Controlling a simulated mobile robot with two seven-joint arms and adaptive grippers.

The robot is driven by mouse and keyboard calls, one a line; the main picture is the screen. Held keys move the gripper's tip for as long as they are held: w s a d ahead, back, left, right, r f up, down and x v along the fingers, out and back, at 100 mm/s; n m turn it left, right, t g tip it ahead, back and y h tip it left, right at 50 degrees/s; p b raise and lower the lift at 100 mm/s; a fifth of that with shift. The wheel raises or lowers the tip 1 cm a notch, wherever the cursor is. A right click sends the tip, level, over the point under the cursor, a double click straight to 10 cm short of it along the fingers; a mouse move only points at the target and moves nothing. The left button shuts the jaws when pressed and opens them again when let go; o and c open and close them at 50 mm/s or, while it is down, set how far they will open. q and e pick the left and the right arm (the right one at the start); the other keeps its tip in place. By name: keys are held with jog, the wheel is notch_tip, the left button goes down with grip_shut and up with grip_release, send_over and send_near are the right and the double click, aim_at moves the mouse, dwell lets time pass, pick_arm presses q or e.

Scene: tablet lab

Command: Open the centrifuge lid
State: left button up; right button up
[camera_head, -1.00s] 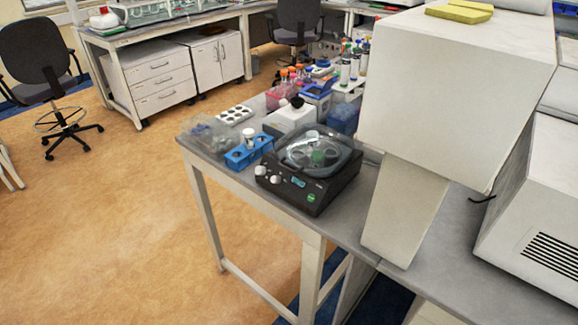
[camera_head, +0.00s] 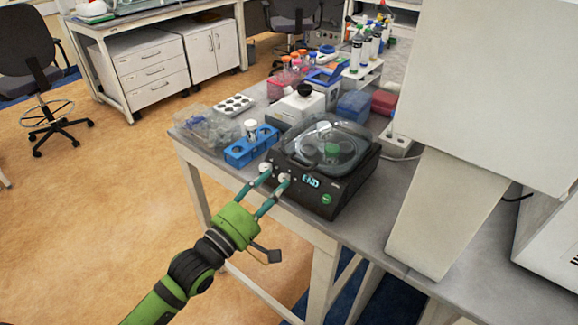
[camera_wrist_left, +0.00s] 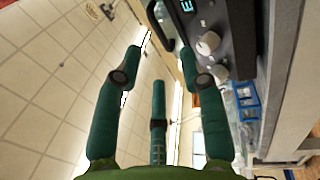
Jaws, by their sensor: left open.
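The black centrifuge (camera_head: 322,200) stands near the table's front edge. Its clear domed lid (camera_head: 340,146) is down over the rotor. The front has two pale knobs, a lit display (camera_head: 311,182) reading END and a green round mark. My left gripper (camera_head: 273,179) is open, with two teal fingers spread at the front of the centrifuge, their tips overlapping the knobs in the head view. Contact cannot be told. In the left wrist view the fingers (camera_wrist_left: 161,52) are apart with nothing between them; the centrifuge front (camera_wrist_left: 212,20) and a knob (camera_wrist_left: 208,43) show at upper right.
A blue tube rack (camera_head: 250,150) stands left of the centrifuge, with a clear box (camera_head: 208,130) and a white well tray (camera_head: 234,104) beyond. A large white machine (camera_head: 450,190) stands to the right. The floor at left is open.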

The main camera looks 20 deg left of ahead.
aim_at(295, 165)
pick_arm(q)
jog(key=p+x, duration=0.1)
jog(key=x, duration=0.4)
jog(key=shift+w+d+r, duration=0.2)
jog(key=shift+w, duration=0.1)
jog(key=shift+w+d+p, duration=0.2)
jog(key=shift+w+p, duration=0.15)
jog(key=shift+w, duration=0.15)
grip_shut()
